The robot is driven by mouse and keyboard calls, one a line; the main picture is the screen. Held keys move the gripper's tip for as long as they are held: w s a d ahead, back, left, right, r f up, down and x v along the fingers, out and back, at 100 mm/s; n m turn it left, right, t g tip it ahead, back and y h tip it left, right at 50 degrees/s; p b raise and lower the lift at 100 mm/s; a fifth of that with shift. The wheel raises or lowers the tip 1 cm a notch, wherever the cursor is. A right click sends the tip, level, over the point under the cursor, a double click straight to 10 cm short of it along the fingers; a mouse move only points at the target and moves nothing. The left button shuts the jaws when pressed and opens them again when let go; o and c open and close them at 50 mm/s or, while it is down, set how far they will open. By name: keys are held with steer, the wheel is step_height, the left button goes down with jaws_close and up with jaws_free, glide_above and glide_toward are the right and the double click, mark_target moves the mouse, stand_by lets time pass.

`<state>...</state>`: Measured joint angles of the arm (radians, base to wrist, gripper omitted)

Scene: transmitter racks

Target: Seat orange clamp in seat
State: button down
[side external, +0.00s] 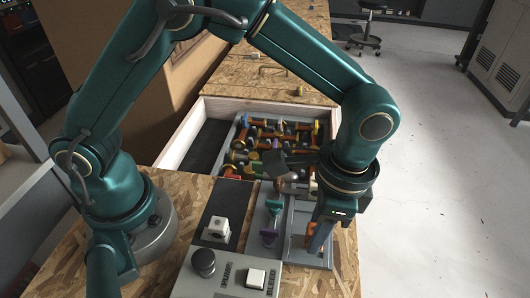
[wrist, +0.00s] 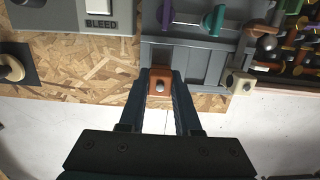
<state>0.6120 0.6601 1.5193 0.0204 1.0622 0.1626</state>
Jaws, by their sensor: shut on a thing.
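The orange clamp (wrist: 159,82) is between the fingertips of my gripper (wrist: 160,76) in the wrist view. In the side view my gripper (side external: 322,218) points down over the right part of the grey rack, with part of the orange clamp (side external: 317,238) showing below it. The grey rack (wrist: 205,62) has a purple clamp (side external: 268,236) and a teal clamp (side external: 273,204) standing in its left row. In the wrist view the orange clamp is at the rack's near edge. The seat under it is hidden, and I cannot tell whether the clamp touches it.
A cream block (wrist: 239,83) stands beside the rack. A bin (side external: 190,152) of several colored clamps lies behind. A grey panel (side external: 225,275) with a black knob (side external: 204,262) and white button (side external: 256,277) is in front. A white block (side external: 219,228) sits on a black pad.

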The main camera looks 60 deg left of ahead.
steer(key=shift+f, duration=0.8)
steer(key=c, duration=0.5)
jaws_free()
steer(key=shift+w+d+r, duration=0.1)
steer(key=shift+r, duration=1.2)
steer(key=shift+w+d+r, duration=0.1)
steer(key=shift+r, duration=1.15)
